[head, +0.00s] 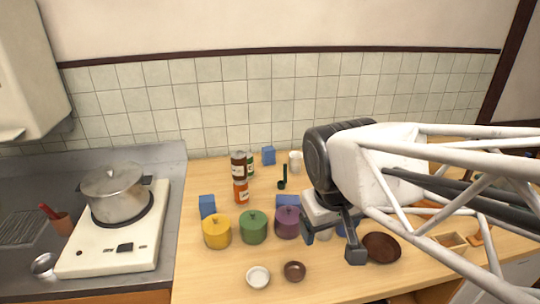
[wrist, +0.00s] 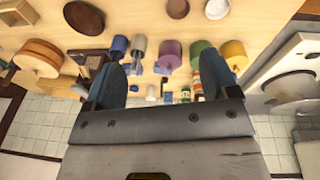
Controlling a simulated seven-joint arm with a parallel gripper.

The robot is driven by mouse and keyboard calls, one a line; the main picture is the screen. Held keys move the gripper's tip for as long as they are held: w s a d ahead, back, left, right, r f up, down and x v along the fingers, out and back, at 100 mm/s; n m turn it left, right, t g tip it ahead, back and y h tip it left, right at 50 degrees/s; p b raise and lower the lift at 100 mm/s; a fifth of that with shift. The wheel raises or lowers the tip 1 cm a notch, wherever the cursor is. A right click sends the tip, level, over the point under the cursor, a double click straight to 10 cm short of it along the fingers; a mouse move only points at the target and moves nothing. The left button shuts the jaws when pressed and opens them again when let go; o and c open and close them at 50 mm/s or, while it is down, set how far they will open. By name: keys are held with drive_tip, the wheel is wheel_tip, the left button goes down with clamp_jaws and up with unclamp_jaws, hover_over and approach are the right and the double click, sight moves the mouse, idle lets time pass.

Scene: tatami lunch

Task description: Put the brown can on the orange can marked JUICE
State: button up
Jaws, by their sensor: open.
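The orange can (head: 241,192) stands upright on the wooden counter, left of centre in the head view. The brown can (head: 238,167) is upright and shows directly above it, lined up with it. It appears to rest on the orange can's top, though the contact is too small to see clearly. My gripper (head: 332,243) is open, to the right of and nearer than both cans, with nothing held. In the wrist view, my open fingers (wrist: 164,74) frame part of the counter; the cans there are small and hard to tell apart.
A green can (head: 250,165) stands close behind the brown one. Yellow (head: 217,232), green (head: 253,227) and purple (head: 287,222) lidded pots stand in front. Blue boxes (head: 207,206), a white cup (head: 295,161) and bowls (head: 258,277) are around. A stove with a steel pot (head: 115,193) is left.

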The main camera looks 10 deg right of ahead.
drive_tip(key=shift+s+f+m+t+y, duration=0.2)
drive_tip(key=shift+s+m, duration=0.2)
drive_tip(key=shift+s, duration=0.3)
drive_tip(key=shift+s+f+m+t+y, duration=0.1)
drive_tip(key=shift+s+f+m+y, duration=0.1)
drive_tip(key=shift+s+m, duration=0.35)
